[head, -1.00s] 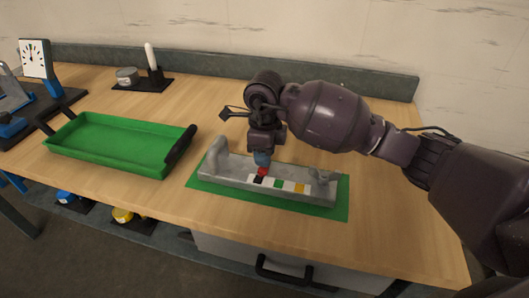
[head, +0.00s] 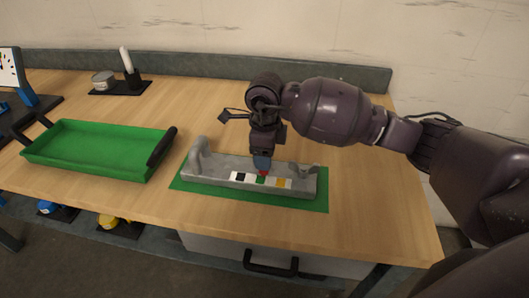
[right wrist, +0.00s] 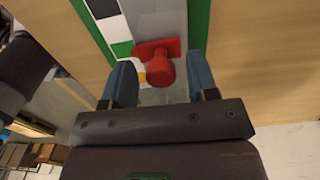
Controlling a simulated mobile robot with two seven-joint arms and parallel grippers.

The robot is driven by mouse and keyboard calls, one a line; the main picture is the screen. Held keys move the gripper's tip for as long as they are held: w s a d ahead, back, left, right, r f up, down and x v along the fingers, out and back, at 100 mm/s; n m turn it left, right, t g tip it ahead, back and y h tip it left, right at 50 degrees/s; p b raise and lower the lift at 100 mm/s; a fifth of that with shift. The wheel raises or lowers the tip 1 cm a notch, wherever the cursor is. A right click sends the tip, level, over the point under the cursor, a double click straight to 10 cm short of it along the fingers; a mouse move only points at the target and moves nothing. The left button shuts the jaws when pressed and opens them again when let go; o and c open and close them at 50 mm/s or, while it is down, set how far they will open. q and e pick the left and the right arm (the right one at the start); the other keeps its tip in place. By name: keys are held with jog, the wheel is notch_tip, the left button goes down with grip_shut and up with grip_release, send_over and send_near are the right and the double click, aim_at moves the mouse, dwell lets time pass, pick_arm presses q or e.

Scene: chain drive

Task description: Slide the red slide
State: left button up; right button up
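The red slide (head: 263,172) sits in the channel of a grey fixture (head: 210,172), beside the green square (head: 261,180) of its colour strip. The strip also has a black square (head: 240,176) to the left and a yellow one (head: 281,184) to the right. My right gripper (head: 262,163) is over the slide. In the right wrist view the slide's round red knob (right wrist: 160,70) is between the two blue fingers of the right gripper (right wrist: 160,82), with a small gap on each side. My left gripper is not in view.
The fixture stands on a green mat (head: 310,203). A green tray (head: 95,150) with black handles is to the left. A grey tin (head: 104,82) and a white-tipped stick (head: 126,62) stand on black pads at the back. The wood right of the mat is clear.

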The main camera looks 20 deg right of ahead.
jog(key=shift+r, duration=0.5)
notch_tip(320, 180, up, 10)
jog(key=shift+p, duration=0.4)
jog(key=shift+f, duration=0.1)
